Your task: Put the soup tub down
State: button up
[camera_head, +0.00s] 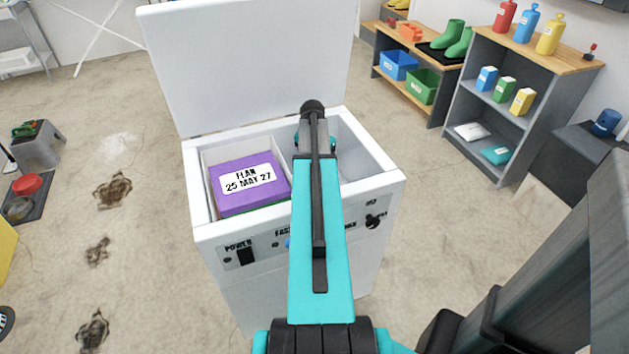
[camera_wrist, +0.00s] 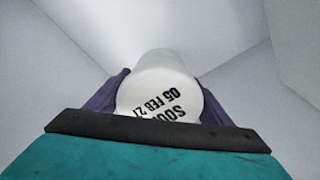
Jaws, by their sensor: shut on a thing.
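The soup tub (camera_wrist: 158,88) is white and round, with black lettering reading "SOU…" and "05 FEB 27" on its lid. It shows in the wrist view, between the two dark purple fingers of my gripper (camera_wrist: 163,100), which is shut on it. Pale walls surround the tub there. In the head view my arm reaches over the right compartment of an open white chest freezer (camera_head: 208,230). My arm hides the tub and gripper in that view. Whether the tub touches the compartment floor I cannot tell.
The freezer's left compartment holds a purple box (camera_head: 248,187) labelled "FLAN 25 MAY 27". The raised lid (camera_head: 245,65) stands behind. The right compartment's visible part (camera_head: 362,155) looks empty. A grey shelf (camera_head: 515,100) with bottles and cartons stands back right.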

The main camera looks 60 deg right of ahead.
jog(key=shift+f, duration=0.8)
jog(key=shift+f, duration=0.15)
jog(key=shift+f, duration=1.75)
jog(key=shift+f, duration=0.1)
jog(key=o, duration=1.6)
jog(key=shift+c, duration=0.2)
jog(key=shift+s+a+r, duration=0.1)
jog(key=shift+a+r, duration=0.2)
jog(key=shift+r, duration=1.7)
jog(key=shift+s+a+r, duration=0.1)
jog(key=shift+a+r, duration=0.2)
jog(key=shift+r, duration=1.75)
jog(key=shift+a+r, duration=0.3)
jog(key=shift+r, duration=1.7)
